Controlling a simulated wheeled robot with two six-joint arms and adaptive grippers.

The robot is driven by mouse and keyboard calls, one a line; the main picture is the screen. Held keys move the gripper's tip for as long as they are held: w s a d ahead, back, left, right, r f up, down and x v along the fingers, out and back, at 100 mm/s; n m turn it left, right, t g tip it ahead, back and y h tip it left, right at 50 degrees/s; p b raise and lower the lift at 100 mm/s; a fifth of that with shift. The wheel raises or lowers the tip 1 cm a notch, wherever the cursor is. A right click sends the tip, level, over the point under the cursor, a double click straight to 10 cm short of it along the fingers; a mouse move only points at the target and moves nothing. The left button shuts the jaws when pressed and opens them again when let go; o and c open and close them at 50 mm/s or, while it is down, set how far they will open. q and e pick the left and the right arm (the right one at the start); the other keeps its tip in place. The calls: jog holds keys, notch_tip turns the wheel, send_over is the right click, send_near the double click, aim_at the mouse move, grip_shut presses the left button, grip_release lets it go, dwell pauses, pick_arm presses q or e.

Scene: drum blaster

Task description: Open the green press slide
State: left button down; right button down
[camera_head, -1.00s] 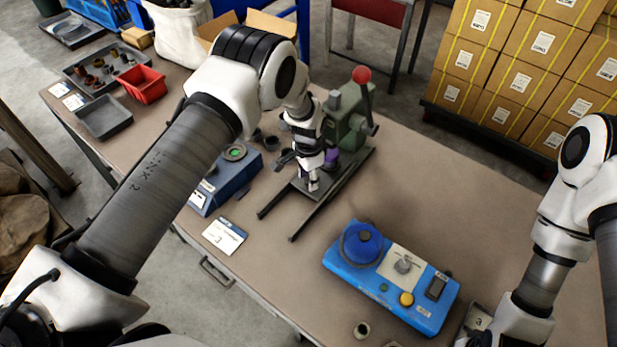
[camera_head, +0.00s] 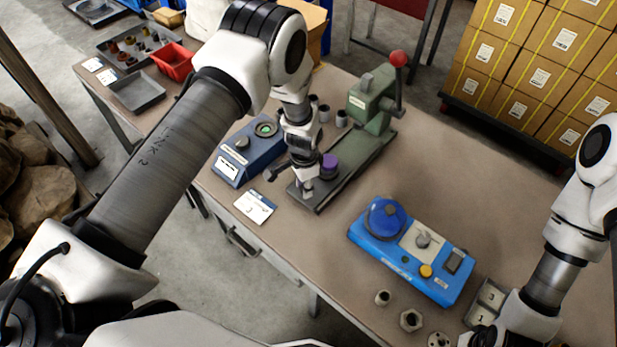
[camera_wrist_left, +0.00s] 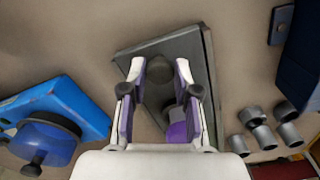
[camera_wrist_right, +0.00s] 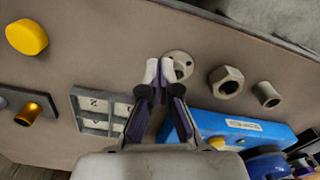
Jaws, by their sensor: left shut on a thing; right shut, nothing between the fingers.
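The green press (camera_head: 372,105), with a red-ball lever, stands at the back middle of the table. Its slide plate (camera_head: 345,180) lies out at the front between the rails, away from the press column. A purple part (camera_head: 330,162) sits on the plate, and shows behind the fingers in the left wrist view (camera_wrist_left: 177,130). My left gripper (camera_head: 306,188) is over the front end of the slide, its fingers shut on a round grey knob (camera_wrist_left: 160,76). My right gripper (camera_wrist_right: 158,70) is shut and empty above the table; in the head view it is mostly cut off.
A blue station with a dome (camera_head: 410,250) stands right of the slide. A dark blue box (camera_head: 245,150) and a card (camera_head: 255,207) are left of it. A nut (camera_wrist_right: 226,82), a round flange (camera_wrist_right: 179,65) and a numbered tray (camera_wrist_right: 100,110) lie near my right gripper.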

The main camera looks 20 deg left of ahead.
pick_arm(q)
jog(key=shift+w+d+f, duration=0.25)
jog(key=shift+w+d, duration=0.05)
jog(key=shift+w, duration=0.15)
pick_arm(e)
jog(key=shift+w+d+f, duration=0.3)
jog(key=shift+w, duration=0.2)
pick_arm(q)
jog(key=c, duration=0.8)
grip_release()
jog(key=shift+s+a+r, duration=0.1)
jog(key=shift+s+a, duration=0.05)
jog(key=shift+c, duration=0.2)
pick_arm(e)
jog(key=shift+s+a+r, duration=0.15)
jog(key=shift+s, duration=0.1)
jog(key=shift+w, duration=0.1)
pick_arm(q)
jog(key=shift+w+r, duration=0.1)
jog(key=shift+w, duration=0.1)
notch_tip(320, 180, up, 12)
